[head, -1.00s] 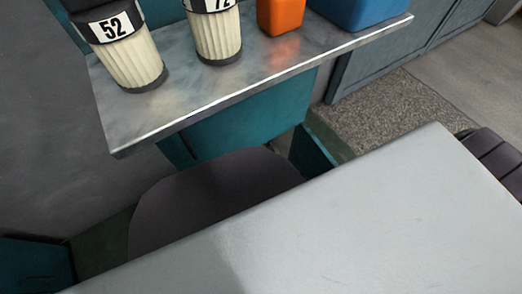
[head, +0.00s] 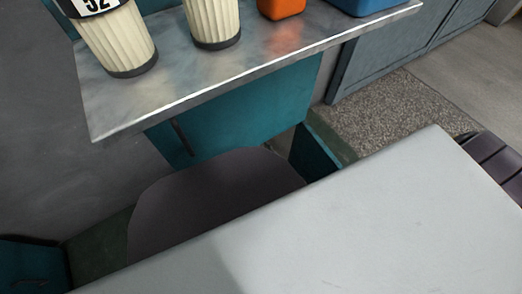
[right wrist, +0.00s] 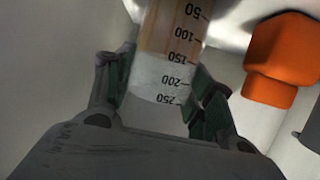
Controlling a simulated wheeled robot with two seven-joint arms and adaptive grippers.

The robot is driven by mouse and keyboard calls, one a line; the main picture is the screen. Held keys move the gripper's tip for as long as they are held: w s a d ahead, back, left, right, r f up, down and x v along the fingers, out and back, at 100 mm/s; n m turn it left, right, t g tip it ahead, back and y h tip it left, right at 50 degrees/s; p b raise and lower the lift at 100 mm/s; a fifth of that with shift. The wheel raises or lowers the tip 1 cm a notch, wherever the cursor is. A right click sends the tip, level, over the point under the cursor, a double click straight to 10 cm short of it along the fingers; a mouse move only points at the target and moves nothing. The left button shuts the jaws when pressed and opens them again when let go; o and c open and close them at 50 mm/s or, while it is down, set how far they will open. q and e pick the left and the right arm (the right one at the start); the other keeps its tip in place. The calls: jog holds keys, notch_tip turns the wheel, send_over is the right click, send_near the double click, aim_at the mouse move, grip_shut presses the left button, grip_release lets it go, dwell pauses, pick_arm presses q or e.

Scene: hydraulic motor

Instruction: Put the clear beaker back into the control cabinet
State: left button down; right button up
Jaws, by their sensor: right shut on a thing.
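The clear beaker (right wrist: 168,50) shows in the right wrist view, with black marks from 50 to 250 that read upside down. My right gripper (right wrist: 163,85) is shut on it, with one dark green finger on each side. The beaker's far end runs out of the top of the picture. I cannot tell from the head view where this gripper is. My left gripper is in neither view. I cannot make out the control cabinet for sure; pale walls stand around the beaker in the right wrist view.
An orange object (right wrist: 283,62) stands to the right of the beaker. In the head view a metal shelf (head: 225,75) carries cream ribbed cylinders (head: 115,40), an orange thing (head: 281,7) and a blue thing (head: 362,5). A teal cabinet (head: 235,105) is below it.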

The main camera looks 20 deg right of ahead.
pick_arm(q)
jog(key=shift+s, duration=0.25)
pick_arm(e)
jog(key=shift+f, duration=0.1)
jog(key=o, duration=1.2)
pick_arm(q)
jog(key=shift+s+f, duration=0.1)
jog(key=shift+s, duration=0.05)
pick_arm(e)
jog(key=shift+o, duration=0.2)
jog(key=shift+s+r, duration=0.3)
pick_arm(q)
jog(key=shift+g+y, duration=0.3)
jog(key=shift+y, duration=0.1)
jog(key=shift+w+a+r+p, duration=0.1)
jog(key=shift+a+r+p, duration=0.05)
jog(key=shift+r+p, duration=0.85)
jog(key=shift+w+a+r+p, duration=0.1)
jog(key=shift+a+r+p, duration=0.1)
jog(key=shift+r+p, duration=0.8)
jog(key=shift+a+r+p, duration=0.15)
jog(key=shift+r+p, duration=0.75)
jog(key=shift+p, duration=0.1)
pick_arm(e)
jog(key=v, duration=1.1)
